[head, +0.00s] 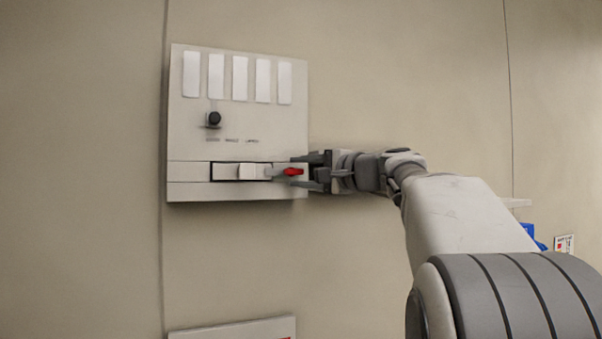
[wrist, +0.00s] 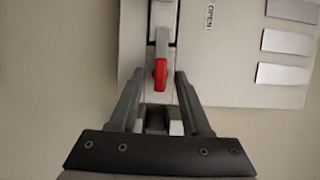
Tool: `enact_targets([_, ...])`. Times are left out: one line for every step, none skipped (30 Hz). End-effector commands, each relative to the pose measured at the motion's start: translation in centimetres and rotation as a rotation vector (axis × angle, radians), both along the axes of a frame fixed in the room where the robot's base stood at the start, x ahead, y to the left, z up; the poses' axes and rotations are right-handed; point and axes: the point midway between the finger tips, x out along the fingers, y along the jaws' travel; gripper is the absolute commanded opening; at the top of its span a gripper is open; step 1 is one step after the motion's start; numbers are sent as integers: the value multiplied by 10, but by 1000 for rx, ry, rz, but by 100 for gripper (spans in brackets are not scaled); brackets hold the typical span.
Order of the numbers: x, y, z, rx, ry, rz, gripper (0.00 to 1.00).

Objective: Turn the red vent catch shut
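The red vent catch (head: 293,172) is a small red-tipped lever at the lower right of a pale wall panel (head: 190,140). In the wrist view the red tip (wrist: 160,74) lies at the end of a grey lever arm, in line with a slot in the panel. My gripper (head: 303,172) comes in from the right in the head view. In the wrist view its two fingers (wrist: 158,82) are apart, one on each side of the red tip, with gaps visible between. Whether either finger touches the catch is not clear.
The panel carries several white label strips (head: 240,79), a black knob (head: 214,118) and a light block (head: 252,171) in the slot. An "OPEN" label (wrist: 210,16) shows in the wrist view. Another panel (head: 235,328) is below.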

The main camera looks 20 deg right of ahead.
Motion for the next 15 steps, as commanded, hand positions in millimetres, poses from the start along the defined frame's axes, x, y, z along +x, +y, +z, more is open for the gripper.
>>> enact_targets([0, 0, 0, -1, 0, 0, 48])
enact_targets([0, 0, 0, -1, 0, 0, 48])
enact_targets([0, 0, 0, -1, 0, 0, 48])
enact_targets([0, 0, 0, -1, 0, 0, 48])
enact_targets([0, 0, 0, -1, 0, 0, 48])
enact_targets([0, 0, 0, -1, 0, 0, 48])
enact_targets([0, 0, 0, -1, 0, 0, 48])
enact_targets([-1, 0, 0, -2, -1, 0, 48])
enact_targets([-3, -1, 0, -2, -1, 0, 48])
enact_targets([-5, -2, 0, -2, -1, -1, 48])
enact_targets([-8, -3, 0, -2, -1, -1, 48])
enact_targets([-13, -5, 0, -2, -2, -1, 48])
enact_targets([-17, -7, -1, -2, -2, -2, 48])
enact_targets([-22, -10, -1, -2, -2, -3, 48])
enact_targets([-30, -13, -2, -1, -2, -3, 48])
